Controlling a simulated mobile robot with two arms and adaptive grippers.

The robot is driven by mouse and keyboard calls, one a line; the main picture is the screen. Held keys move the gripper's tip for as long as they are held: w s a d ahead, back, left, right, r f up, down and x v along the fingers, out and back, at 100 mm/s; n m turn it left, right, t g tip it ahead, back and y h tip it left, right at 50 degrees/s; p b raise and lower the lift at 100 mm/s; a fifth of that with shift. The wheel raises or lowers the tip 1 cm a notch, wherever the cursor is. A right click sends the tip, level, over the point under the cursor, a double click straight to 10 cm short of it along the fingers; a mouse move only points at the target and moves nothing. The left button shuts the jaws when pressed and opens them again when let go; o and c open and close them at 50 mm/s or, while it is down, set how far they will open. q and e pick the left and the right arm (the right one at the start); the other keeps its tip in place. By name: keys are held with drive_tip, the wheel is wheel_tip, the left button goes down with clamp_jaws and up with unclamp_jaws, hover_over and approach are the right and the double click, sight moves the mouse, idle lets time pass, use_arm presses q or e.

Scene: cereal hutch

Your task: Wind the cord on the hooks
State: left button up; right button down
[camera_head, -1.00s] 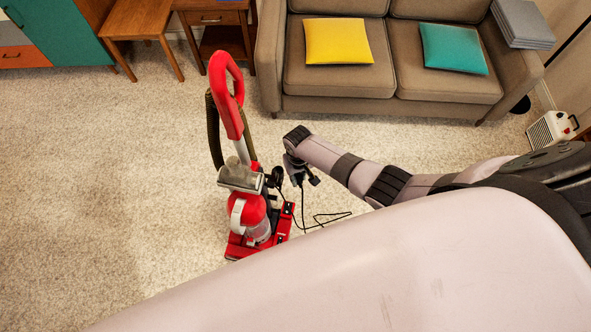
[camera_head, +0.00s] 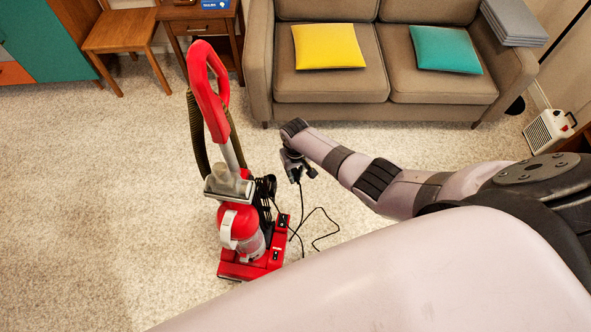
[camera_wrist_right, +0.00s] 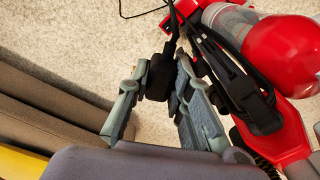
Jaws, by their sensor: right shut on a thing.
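A red upright vacuum cleaner (camera_head: 240,222) stands on the carpet; its red body is at the right in the right wrist view (camera_wrist_right: 275,50). Black hooks (camera_wrist_right: 250,100) on its side carry what look like black strands of cord, also seen as a dark bundle in the head view. My right gripper (camera_head: 297,170) is beside the vacuum, to the right of the hooks and apart from them. In the right wrist view it is shut on the cord's black plug (camera_wrist_right: 160,78). The cord (camera_head: 318,210) hangs from it and lies in a loose loop on the carpet. My left gripper is out of view.
A brown sofa (camera_head: 335,85) with yellow (camera_head: 328,46) and teal (camera_head: 446,49) cushions stands behind. A wooden stool (camera_head: 122,32) and side table (camera_head: 200,15) are at the back left. A small white heater-like box (camera_head: 548,130) is at the right. The left carpet is clear.

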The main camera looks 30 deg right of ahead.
use_arm(q)
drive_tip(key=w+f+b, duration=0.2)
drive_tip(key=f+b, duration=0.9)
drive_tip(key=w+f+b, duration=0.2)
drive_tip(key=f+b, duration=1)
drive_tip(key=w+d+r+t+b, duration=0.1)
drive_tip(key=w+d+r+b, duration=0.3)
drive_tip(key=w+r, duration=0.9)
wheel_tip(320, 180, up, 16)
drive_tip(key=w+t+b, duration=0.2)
drive_tip(key=b, duration=0.4)
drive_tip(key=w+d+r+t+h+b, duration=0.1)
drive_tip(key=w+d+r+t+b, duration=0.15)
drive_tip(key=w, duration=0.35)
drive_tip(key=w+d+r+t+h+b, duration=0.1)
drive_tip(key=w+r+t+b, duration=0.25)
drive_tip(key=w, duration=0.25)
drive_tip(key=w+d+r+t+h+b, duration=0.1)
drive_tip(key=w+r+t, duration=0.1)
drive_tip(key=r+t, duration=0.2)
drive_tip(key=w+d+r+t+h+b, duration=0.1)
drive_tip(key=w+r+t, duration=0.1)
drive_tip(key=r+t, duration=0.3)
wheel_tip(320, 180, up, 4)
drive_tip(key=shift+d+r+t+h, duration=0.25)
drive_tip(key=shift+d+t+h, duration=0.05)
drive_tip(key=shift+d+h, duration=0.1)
